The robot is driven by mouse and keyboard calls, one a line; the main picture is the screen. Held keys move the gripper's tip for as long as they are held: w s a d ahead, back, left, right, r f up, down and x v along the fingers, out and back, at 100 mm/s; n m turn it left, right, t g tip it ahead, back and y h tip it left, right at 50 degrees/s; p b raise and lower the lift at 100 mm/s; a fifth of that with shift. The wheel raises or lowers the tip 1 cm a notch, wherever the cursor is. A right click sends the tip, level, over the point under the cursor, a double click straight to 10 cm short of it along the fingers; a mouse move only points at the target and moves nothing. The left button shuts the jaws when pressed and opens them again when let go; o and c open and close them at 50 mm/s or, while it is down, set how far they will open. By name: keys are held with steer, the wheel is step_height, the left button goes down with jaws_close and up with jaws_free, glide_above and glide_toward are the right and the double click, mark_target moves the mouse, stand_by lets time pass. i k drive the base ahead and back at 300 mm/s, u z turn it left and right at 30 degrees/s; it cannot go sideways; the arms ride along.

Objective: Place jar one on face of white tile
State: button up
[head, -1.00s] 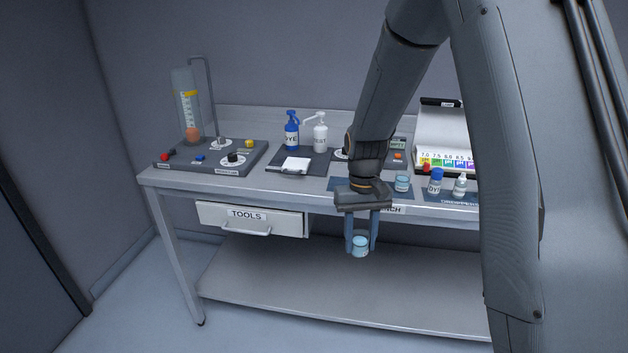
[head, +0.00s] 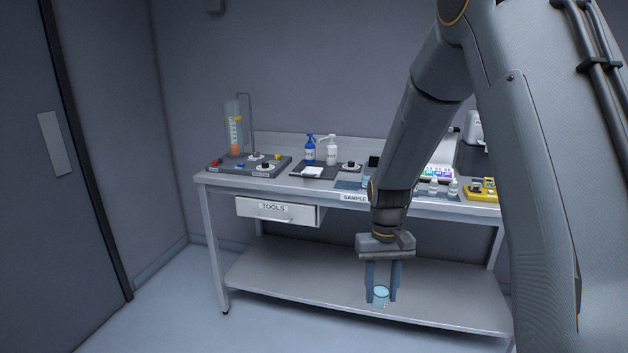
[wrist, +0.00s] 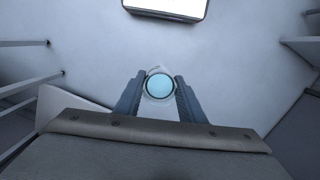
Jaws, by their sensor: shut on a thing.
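My gripper (head: 382,284) is shut on a small clear jar (head: 381,296) with light blue contents. It holds the jar upright in the air, in front of the bench and lower than its top in the head view. In the wrist view the jar (wrist: 160,86) sits between the two fingers, seen from above. The white tile (head: 312,171) lies flat on a dark pad on the bench top, in front of the blue and white pump bottles. Its face looks bare. A second jar (head: 366,181) on the sample mat is partly hidden by my arm.
The steel bench (head: 330,185) has an open TOOLS drawer (head: 276,212) and a lower shelf (head: 340,293). A blue pump bottle (head: 309,149) and a white one (head: 331,150) stand behind the tile. A panel with a tall cylinder (head: 235,130) is at left. The floor is clear at left.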

mark_target(313, 170)
steer(key=u, duration=0.95)
steer(key=i, duration=1.5)
steer(key=z, duration=0.45)
